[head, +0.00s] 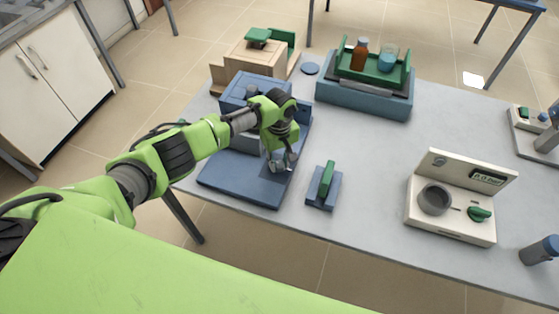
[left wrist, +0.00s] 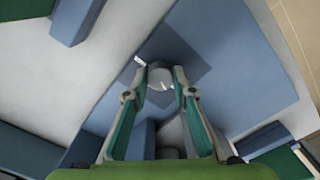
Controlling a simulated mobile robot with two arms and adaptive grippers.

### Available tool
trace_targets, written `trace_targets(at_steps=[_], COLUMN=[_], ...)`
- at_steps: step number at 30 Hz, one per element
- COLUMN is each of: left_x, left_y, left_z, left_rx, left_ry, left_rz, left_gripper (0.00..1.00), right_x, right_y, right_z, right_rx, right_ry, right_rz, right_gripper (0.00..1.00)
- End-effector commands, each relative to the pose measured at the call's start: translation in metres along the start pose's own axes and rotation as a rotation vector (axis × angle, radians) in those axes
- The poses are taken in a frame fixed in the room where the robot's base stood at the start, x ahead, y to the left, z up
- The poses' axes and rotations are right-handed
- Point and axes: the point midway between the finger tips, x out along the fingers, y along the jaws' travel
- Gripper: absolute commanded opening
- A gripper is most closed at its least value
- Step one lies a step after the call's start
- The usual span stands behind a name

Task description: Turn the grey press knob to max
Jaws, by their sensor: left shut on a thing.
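The blue press (head: 250,183) stands near the left edge of the table, its flat base reaching toward the front. My left gripper (head: 283,161) is over the right front part of this base, pointing down. In the left wrist view my left gripper (left wrist: 160,77) has its two fingertips closed on both sides of a round grey knob (left wrist: 160,80). The knob sits on a darker square patch of the blue base, with small white marks by it. In the head view the fingers largely hide the knob. My right gripper is not in view.
A small blue stand with a green bar (head: 327,180) is right of the press. A teal tray box with bottles (head: 365,98) and a wooden box (head: 250,60) stand behind. A cream device (head: 450,222) is at the right. The table's middle is clear.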

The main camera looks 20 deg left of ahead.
Motion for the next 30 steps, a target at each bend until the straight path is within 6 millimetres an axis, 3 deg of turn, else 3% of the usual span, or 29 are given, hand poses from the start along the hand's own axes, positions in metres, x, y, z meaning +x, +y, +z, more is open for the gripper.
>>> trace_targets(at_steps=[30], left_x=[-0.0004], left_y=[0.0000], left_z=[0.0001], left_rx=[0.957], left_ry=[-0.001], left_rz=[0.001], left_gripper=[0.03], right_x=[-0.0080], right_y=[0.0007], right_z=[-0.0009], right_rx=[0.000], right_ry=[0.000], right_rz=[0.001], right_gripper=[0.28])
